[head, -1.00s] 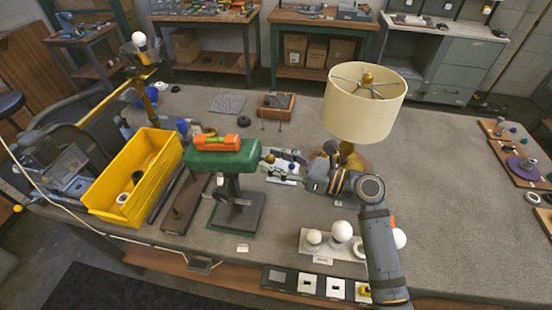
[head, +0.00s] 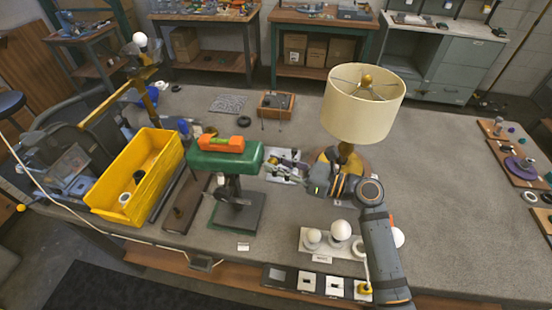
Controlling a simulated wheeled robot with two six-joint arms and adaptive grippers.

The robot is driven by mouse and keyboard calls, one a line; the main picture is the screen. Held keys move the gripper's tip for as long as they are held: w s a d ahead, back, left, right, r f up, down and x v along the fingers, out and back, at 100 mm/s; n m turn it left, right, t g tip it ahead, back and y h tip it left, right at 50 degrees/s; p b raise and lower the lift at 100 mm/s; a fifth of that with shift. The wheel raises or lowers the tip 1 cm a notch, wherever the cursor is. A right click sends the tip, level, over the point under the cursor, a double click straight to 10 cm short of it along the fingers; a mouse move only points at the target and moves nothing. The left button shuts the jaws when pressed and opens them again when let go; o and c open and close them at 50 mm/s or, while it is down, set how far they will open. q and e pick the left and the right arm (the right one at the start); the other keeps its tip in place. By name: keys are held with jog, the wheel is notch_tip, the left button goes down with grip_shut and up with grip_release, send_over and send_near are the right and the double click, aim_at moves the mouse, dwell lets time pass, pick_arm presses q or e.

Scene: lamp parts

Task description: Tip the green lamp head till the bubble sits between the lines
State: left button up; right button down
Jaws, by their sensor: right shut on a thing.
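The green lamp head (head: 225,160) sits on a dark stand (head: 236,212) on the bench, left of centre. An orange bubble level (head: 221,144) lies on top of it. The bubble and its lines are too small to read. My right gripper (head: 277,166) reaches in from the right, at the lamp head's right end. Its fingers look closed, and what they hold is small and partly hidden, seemingly a part at that end of the head. My left gripper does not show.
A yellow bin (head: 150,165) stands left of the stand. A lamp with a cream shade (head: 362,108) stands behind my right arm. White bulbs (head: 340,230) sit in a holder in front. The bench's right side has free room.

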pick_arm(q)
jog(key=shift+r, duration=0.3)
pick_arm(e)
jog(key=shift+s+d+f, duration=0.1)
jog(key=shift+d+f, duration=0.15)
jog(key=shift+f, duration=0.45)
jog(key=c, duration=1.1)
grip_release()
jog(key=shift+r, duration=0.1)
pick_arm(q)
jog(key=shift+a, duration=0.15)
pick_arm(e)
jog(key=v, duration=1.2)
